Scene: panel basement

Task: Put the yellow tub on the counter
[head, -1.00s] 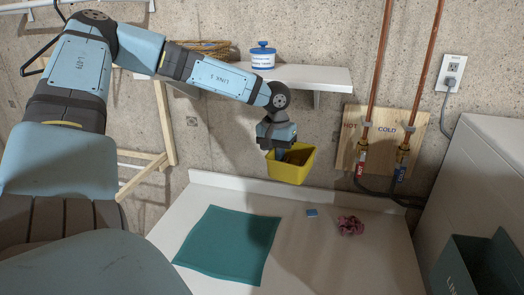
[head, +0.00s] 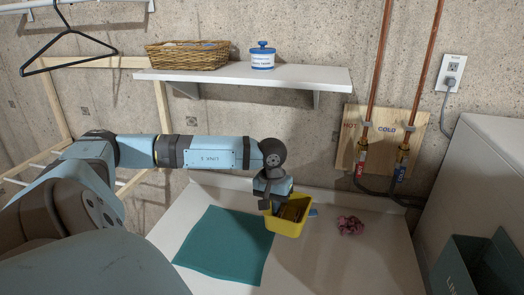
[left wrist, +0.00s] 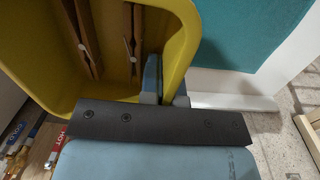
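The yellow tub (head: 288,229) is over the white counter (head: 345,265), right of the teal cloth. It looks roughly level; I cannot tell whether its base touches the counter. My left gripper (head: 274,206) is shut on the tub's left wall. In the left wrist view, the fingers (left wrist: 167,90) straddle the wall of the tub (left wrist: 176,45), and wooden clothespins (left wrist: 132,40) lie inside. My right gripper is not in view.
A teal cloth (head: 220,250) lies flat on the counter. A small blue item (head: 314,212) is partly hidden behind the tub, and a pink scrunchie (head: 350,225) lies to its right. Above is a shelf (head: 280,76) with a basket (head: 187,56) and a lidded jar (head: 262,58).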

